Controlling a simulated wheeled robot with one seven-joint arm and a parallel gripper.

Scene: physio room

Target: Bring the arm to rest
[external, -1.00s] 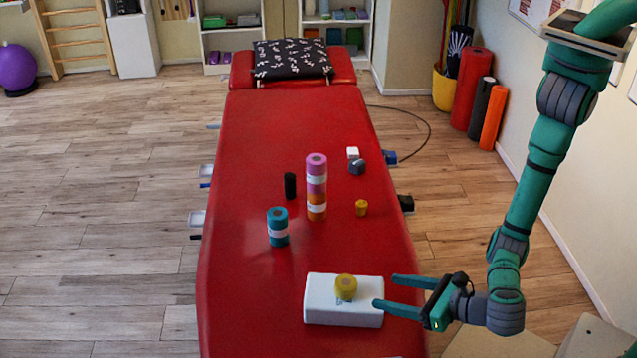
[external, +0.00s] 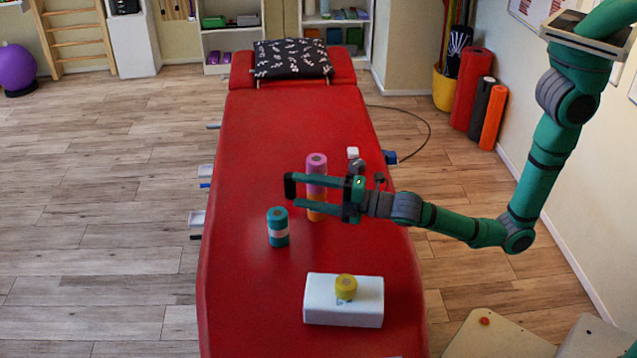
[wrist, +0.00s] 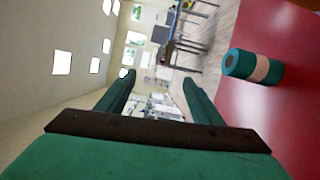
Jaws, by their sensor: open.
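My gripper (external: 294,192) is open over the middle of the red treatment table (external: 250,130), its fingers pointing left. Its fingers also show in the wrist view (wrist: 160,84), apart with nothing held between them. A small yellow item by the stack is hidden behind the gripper.
A teal roll (external: 278,228) stands left of the stack and shows in the wrist view (wrist: 252,67). A yellow roll (external: 345,285) sits on a white block (external: 343,312) at the near end.

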